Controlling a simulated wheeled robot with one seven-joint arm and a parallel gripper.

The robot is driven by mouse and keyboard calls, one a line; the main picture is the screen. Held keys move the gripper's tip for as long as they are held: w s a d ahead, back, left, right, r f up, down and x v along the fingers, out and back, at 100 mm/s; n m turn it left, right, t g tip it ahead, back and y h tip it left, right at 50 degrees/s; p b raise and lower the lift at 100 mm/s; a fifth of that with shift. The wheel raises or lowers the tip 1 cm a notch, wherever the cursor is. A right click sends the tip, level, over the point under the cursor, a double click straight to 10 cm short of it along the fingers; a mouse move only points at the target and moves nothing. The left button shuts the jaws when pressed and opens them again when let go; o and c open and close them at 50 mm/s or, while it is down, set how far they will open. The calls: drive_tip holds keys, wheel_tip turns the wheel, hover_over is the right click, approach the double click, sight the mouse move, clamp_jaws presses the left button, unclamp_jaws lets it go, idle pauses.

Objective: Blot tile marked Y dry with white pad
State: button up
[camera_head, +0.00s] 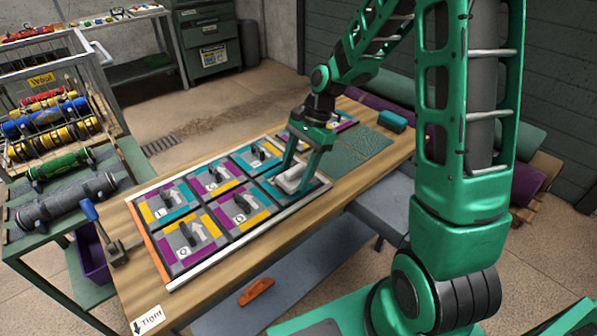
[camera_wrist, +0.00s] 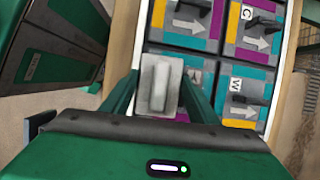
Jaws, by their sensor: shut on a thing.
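My gripper (camera_head: 290,174) is shut on a white pad (camera_head: 288,184) low over the framed tile board (camera_head: 205,257). In the wrist view the pad (camera_wrist: 158,84) sits between the two fingers of my gripper (camera_wrist: 160,92). The pad covers much of a tile (camera_wrist: 193,78) in the near row, beside the tile marked W (camera_wrist: 248,85). Whether the pad touches the tile is unclear. No letter Y is readable.
Tiles with upright black handles stand around, including the one marked C (camera_wrist: 262,20). A green mat (camera_head: 352,153) and a teal block (camera_head: 392,121) lie at the board's right end. A blue-handled tool (camera_head: 104,234) stands at the left. An orange object (camera_head: 256,291) lies below the bench.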

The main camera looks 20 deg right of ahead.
drive_tip(key=shift+s+d+f, duration=0.15)
drive_tip(key=shift+s+f, duration=0.15)
drive_tip(key=shift+f, duration=0.2)
drive_tip(key=shift+s+d+f, duration=0.15)
drive_tip(key=shift+s+f, duration=0.1)
drive_tip(key=shift+f, duration=0.2)
drive_tip(key=shift+w+a+r+g, duration=0.15)
drive_tip(key=shift+w+r, duration=0.1)
drive_tip(key=shift+r, duration=0.25)
drive_tip(key=shift+w+d+r+g, duration=0.1)
drive_tip(key=shift+w+r+g, duration=0.1)
drive_tip(key=shift+r, duration=0.25)
drive_tip(key=shift+w+r, duration=0.35)
drive_tip(key=shift+w, duration=0.4)
drive_tip(key=shift+s+r, duration=0.6)
drive_tip(key=shift+r, duration=0.1)
drive_tip(key=o, duration=0.6)
drive_tip(key=shift+r, duration=0.1)
drive_tip(key=shift+c, duration=0.2)
drive_tip(key=shift+s, duration=0.1)
drive_tip(key=c, duration=0.6)
drive_tip(key=shift+o, duration=0.2)
drive_tip(key=shift+r, duration=3.05)
